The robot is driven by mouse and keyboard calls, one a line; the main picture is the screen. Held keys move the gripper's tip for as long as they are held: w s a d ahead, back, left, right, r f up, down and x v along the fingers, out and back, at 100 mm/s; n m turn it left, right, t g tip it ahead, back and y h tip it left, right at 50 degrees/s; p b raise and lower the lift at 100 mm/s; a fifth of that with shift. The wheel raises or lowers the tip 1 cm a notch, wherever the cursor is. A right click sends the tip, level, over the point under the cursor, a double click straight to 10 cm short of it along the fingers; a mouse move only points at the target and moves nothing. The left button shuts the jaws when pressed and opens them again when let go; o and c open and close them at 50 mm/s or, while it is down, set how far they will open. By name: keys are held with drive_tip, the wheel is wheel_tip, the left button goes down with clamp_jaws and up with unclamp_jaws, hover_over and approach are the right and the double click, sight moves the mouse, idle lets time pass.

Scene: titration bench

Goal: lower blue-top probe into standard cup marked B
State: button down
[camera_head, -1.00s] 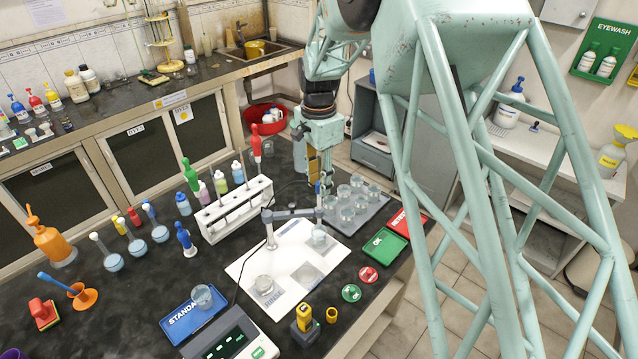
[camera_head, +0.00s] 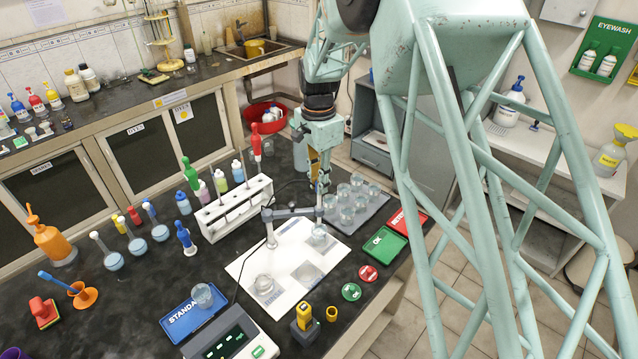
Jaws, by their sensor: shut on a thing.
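My gripper (camera_head: 321,182) points down above the far end of the white mat. Whether the probe tip is inside this cup cannot be made out. Another clear cup (camera_head: 203,295) stands on the blue STANDARD mat (camera_head: 180,321). No letter B is readable on any cup.
A white rack (camera_head: 234,212) with red-top and green-top probes stands left of my gripper. A grey tray (camera_head: 354,226) of several clear cups lies close on the right. A glass dish (camera_head: 264,284) sits on the white mat (camera_head: 283,262). A meter (camera_head: 232,335) stands in front.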

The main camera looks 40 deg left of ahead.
sight(319, 208)
drive_tip(key=shift+f+b, duration=1.65)
drive_tip(key=shift+f, duration=1.75)
drive_tip(key=c, duration=2.5)
unclamp_jaws()
drive_tip(key=shift+c, duration=0.2)
drive_tip(key=shift+r, duration=0.2)
drive_tip(key=shift+r, duration=5.85)
